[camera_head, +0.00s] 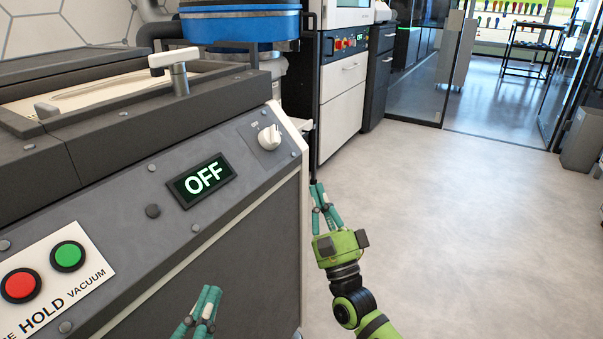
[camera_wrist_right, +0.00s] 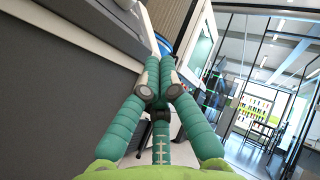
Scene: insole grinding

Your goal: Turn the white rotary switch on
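The white rotary switch (camera_head: 269,137) is on the sloped grey machine panel in the head view, near the panel's right end. Its small plate has a faint "ON" mark. The display (camera_head: 201,180) left of it reads "OFF". My right gripper (camera_head: 318,188) is right of the machine, below and right of the switch, apart from it. In the right wrist view its teal fingers (camera_wrist_right: 160,80) converge with their tips close together, holding nothing visible. My left gripper (camera_head: 211,290) shows only teal fingers at the bottom edge, in front of the machine; its spread is unclear.
A red button (camera_head: 20,285) and a green button (camera_head: 68,256) sit on the panel's left. A white cabinet (camera_head: 342,95) stands behind. The pale floor (camera_head: 455,210) to the right is clear.

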